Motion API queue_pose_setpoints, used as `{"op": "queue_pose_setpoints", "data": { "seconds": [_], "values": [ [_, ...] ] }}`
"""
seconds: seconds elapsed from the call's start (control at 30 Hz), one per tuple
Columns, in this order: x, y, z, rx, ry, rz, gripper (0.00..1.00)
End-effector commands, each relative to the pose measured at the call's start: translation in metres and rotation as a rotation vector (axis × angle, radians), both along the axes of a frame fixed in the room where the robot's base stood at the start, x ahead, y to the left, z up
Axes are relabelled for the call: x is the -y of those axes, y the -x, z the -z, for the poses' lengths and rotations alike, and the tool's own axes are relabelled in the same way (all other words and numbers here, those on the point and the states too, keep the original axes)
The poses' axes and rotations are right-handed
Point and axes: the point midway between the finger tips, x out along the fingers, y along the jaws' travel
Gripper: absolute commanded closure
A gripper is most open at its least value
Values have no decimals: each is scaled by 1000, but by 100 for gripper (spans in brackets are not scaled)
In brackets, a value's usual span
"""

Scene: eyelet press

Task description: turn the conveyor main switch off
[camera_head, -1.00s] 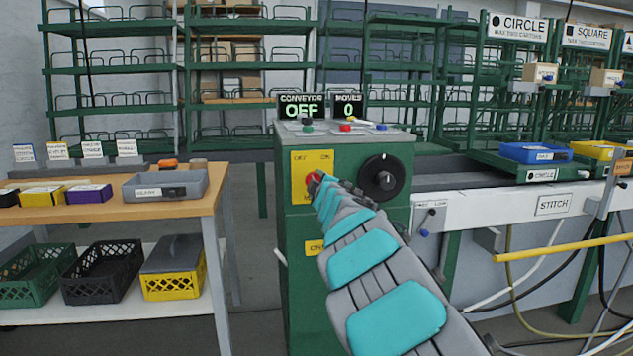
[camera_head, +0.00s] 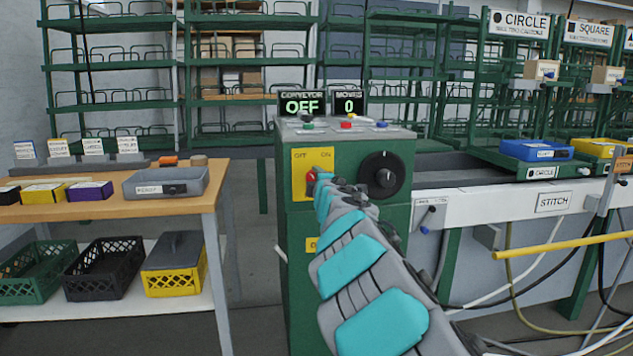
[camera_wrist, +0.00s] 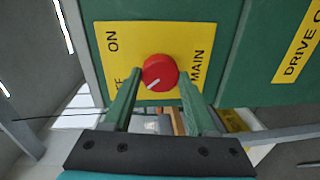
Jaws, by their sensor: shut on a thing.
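The conveyor main switch is a round red knob (camera_wrist: 160,72) with a white pointer line, on a yellow plate (camera_wrist: 200,40) marked ON, MAIN and a partly hidden OFF. In the wrist view the pointer slants to the lower left, toward the partly hidden OFF. My gripper (camera_wrist: 160,94) has one finger on each side of the knob and is shut on it. In the head view the knob (camera_head: 310,184) shows only in part beside my gripper (camera_head: 320,180).
The green cabinet (camera_head: 297,240) carries a black dial (camera_head: 381,175) right of the plate and coloured buttons on top. A wooden table (camera_head: 100,207) with trays stands left. The conveyor (camera_head: 500,204) and a yellow bar (camera_head: 560,248) are right.

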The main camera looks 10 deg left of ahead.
Motion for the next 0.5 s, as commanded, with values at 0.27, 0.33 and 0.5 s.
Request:
{"op": "queue_pose_setpoints", "data": {
  "seconds": [0.27, 0.33, 0.5],
  "values": [
    [-1, 0, 0, 0, 2, -2, 31],
    [-1, 0, 0, -1, 1, -1, 23],
    [-1, 0, 0, -1, 1, -1, 12]
  ]
}}
